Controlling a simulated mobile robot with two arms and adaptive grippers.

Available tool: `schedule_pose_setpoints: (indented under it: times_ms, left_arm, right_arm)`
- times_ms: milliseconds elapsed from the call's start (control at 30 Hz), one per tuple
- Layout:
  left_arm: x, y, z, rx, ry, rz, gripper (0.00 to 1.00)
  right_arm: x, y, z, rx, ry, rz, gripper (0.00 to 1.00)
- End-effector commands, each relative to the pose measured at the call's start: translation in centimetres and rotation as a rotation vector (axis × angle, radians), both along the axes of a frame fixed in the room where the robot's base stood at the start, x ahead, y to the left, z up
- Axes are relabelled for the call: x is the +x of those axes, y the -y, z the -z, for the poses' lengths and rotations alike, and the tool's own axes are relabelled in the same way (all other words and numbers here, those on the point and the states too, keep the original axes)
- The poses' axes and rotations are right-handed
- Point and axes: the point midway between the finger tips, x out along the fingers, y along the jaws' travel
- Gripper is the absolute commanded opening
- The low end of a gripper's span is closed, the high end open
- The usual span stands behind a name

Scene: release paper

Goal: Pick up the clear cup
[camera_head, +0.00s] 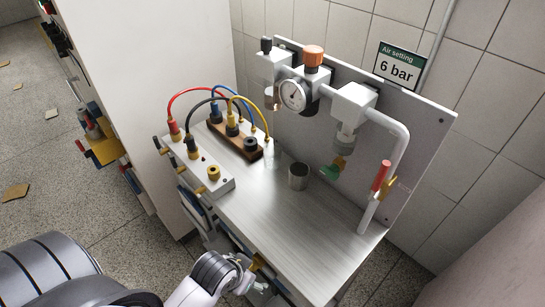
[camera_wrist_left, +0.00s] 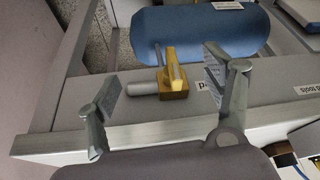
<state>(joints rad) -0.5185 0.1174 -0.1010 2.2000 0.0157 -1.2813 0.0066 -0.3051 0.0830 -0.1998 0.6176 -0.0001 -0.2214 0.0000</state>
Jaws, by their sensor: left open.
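The clear cup (camera_head: 272,153) appears as a faint transparent shape on the metal bench top, beside the wooden block with the plugs. It is hard to make out. It is not visible in the left wrist view. My left gripper (camera_wrist_left: 160,80) is open and empty in the left wrist view, its two fingers spread wide. In the head view my left arm is at the bottom, below the bench's front edge, apart from the cup; its fingertips are not clear there.
A connector box (camera_head: 197,165) with cables is on the left. A gauge (camera_head: 293,95) and piping stand behind. The front bench top is clear. Below are a yellow valve (camera_wrist_left: 174,75) and blue tank (camera_wrist_left: 200,28).

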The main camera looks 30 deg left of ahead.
Motion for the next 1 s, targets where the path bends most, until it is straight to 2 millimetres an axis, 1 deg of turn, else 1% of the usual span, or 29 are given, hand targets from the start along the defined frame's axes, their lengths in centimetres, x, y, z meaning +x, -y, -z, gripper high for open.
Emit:
schedule_pose_setpoints:
  times_ms: [33, 133, 167, 200, 300, 467, 600, 700, 833, 900, 1000]
  left_arm:
    - [0.0, -0.1, -1.7, -0.001, 0.015, -0.001, 0.74]
    - [0.4, -0.3, -4.8, -0.003, 0.057, -0.007, 0.74]
    - [1.0, -0.5, -5.9, -0.004, 0.086, -0.012, 0.74]
    - [2.4, -1.1, -7.3, -0.009, 0.149, -0.025, 0.74]
    - [5.3, -2.0, -8.4, -0.021, 0.265, -0.048, 0.74]
    - [9.6, -3.7, -10.2, -0.036, 0.443, -0.084, 0.74]
    - [13.3, -5.6, -12.4, -0.051, 0.616, -0.12, 0.74]
    - [15.4, -7.1, -14.1, -0.06, 0.734, -0.143, 0.74]
    - [17.0, -8.4, -15.8, -0.066, 0.838, -0.163, 0.74]
    - [17.5, -8.8, -16.3, -0.067, 0.866, -0.169, 0.74]
    - [18.6, -9.0, -16.3, -0.068, 0.883, -0.172, 0.74]
  right_arm:
    - [-0.5, 0.2, -0.1, -0.003, -0.008, -0.001, 0.4]
    - [-0.6, 0.4, -0.3, -0.004, -0.01, -0.001, 0.4]
    - [-0.6, 0.3, -0.4, -0.004, -0.009, -0.001, 0.4]
    - [-0.5, 0.3, -0.4, -0.004, -0.008, -0.001, 0.4]
    - [-0.1, 0.3, -0.4, -0.003, -0.001, -0.001, 0.4]
    - [0.7, 0.1, -0.4, -0.001, 0.011, 0.0, 0.4]
    - [1.0, -0.3, -0.5, 0.004, 0.015, 0.001, 0.4]
    - [1.0, -0.7, -0.5, 0.009, 0.016, 0.002, 0.4]
    - [0.9, -0.9, -0.4, 0.011, 0.015, 0.003, 0.4]
    - [0.9, -0.8, -0.5, 0.011, 0.014, 0.003, 0.4]
    - [0.9, -0.8, -0.6, 0.01, 0.013, 0.002, 0.4]
